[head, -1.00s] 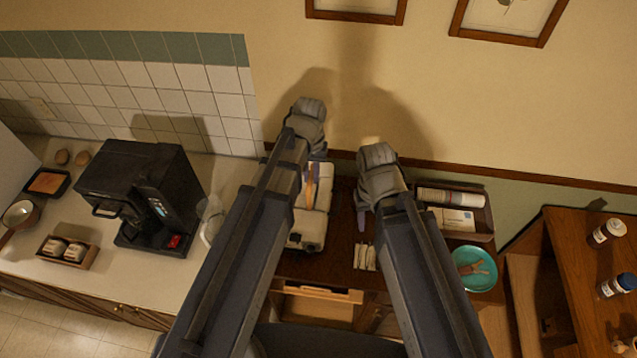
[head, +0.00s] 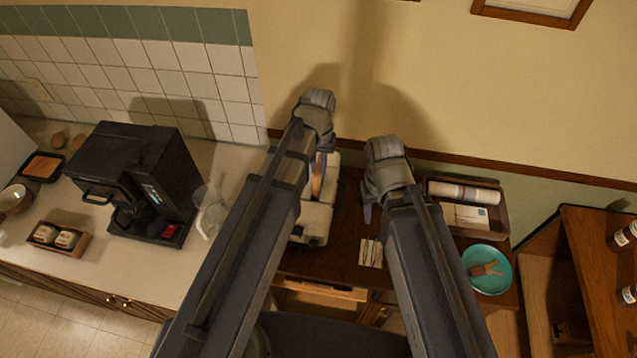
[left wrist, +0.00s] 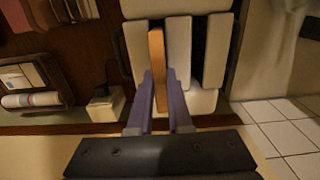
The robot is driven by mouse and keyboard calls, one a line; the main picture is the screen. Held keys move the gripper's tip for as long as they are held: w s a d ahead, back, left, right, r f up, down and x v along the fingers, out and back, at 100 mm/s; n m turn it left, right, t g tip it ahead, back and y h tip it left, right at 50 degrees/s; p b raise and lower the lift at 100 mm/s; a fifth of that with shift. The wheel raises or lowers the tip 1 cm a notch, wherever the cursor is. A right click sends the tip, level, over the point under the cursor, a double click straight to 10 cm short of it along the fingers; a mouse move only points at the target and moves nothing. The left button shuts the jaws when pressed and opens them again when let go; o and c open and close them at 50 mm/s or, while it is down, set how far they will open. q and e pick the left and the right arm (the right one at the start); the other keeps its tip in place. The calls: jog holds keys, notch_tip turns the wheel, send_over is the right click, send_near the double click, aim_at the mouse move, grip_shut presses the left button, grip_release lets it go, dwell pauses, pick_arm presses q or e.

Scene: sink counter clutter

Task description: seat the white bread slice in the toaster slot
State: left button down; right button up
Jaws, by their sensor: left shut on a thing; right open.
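The white toaster (head: 313,222) stands on the brown wooden counter, partly hidden by my left arm in the head view. In the left wrist view the toaster (left wrist: 215,50) shows dark slots split by a pale divider. My left gripper (left wrist: 158,88) is shut on the bread slice (left wrist: 157,55), seen edge-on with a tan crust. The slice is lined up over the left slot in that view; I cannot tell how deep it sits. In the head view the slice (head: 317,182) shows as a thin strip beside my arm. My right gripper (head: 368,212) is open and empty, right of the toaster.
A black coffee maker (head: 135,180) and a glass jug (head: 209,210) stand left of the toaster. A tray with a rolled item (head: 465,192) and a teal plate (head: 498,278) lie to the right. Pale sticks (head: 371,252) lie below my right gripper. The wall is close behind.

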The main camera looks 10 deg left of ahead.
pick_arm(q)
jog(key=shift+f+b, duration=1.9)
jog(key=shift+f, duration=0.35)
jog(key=shift+r, duration=0.1)
